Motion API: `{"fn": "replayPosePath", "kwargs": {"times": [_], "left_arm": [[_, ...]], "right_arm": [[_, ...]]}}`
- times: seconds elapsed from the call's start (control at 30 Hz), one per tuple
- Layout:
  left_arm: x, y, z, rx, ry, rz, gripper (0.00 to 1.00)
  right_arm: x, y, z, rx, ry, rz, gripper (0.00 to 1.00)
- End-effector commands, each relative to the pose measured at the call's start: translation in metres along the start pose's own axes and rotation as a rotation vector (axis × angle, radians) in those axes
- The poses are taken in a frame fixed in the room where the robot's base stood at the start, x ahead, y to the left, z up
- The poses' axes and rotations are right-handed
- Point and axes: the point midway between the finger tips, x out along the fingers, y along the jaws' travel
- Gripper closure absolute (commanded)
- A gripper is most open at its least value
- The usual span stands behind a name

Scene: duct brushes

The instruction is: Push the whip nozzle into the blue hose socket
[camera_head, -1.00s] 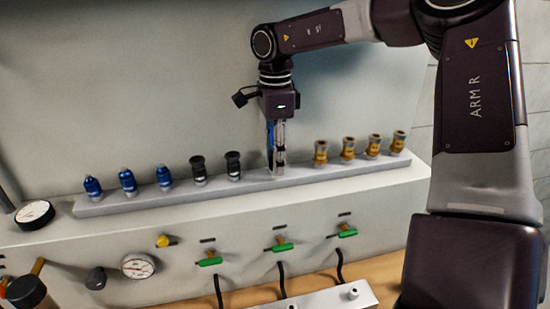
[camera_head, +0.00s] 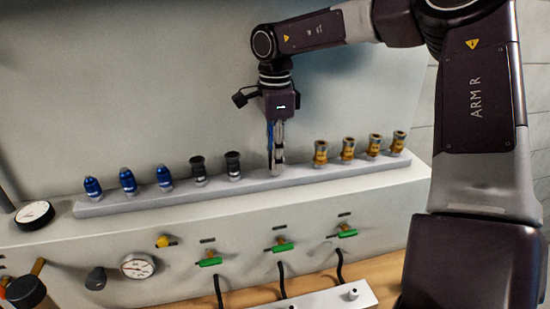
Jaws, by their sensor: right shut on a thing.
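My right gripper (camera_head: 277,166) points straight down at the rail (camera_head: 225,191), in the gap between the black and the brass fittings. It is shut on a nozzle that its fingers almost wholly hide, so I cannot tell its kind. Blue fittings (camera_head: 128,181) stand upright at the left of the rail. Two black fittings (camera_head: 233,166) stand just left of the gripper, and several brass fittings (camera_head: 348,149) stand to its right. I cannot make out a blue hose socket for certain. My left gripper is not in view.
Below the rail, the panel front carries green-handled valves (camera_head: 281,246) with black hoses, a gauge (camera_head: 139,266) and a yellow knob (camera_head: 163,241). Another gauge (camera_head: 35,215) is at the left. A pale bar with small pegs (camera_head: 353,293) lies at the bottom.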

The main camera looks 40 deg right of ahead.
Motion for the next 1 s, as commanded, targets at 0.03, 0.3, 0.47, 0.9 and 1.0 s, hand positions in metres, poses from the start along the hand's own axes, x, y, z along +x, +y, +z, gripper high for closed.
{"fn": "replayPosePath", "kwargs": {"times": [0.03, 0.3, 0.47, 0.9, 1.0], "left_arm": [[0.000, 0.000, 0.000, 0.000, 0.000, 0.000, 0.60], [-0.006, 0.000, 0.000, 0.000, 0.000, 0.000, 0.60], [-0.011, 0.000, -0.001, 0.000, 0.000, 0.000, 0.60], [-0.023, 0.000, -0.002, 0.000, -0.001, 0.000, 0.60], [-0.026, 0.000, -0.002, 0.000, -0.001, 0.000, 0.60]], "right_arm": [[0.000, 0.000, 0.000, 0.000, 0.000, -0.001, 1.00], [-0.008, -0.001, 0.000, 0.000, -0.001, -0.002, 1.00], [-0.015, -0.001, 0.001, -0.001, -0.001, -0.004, 1.00], [-0.032, 0.000, 0.000, 0.000, -0.001, -0.002, 1.00], [-0.036, 0.000, 0.000, 0.000, -0.001, -0.002, 1.00]]}}
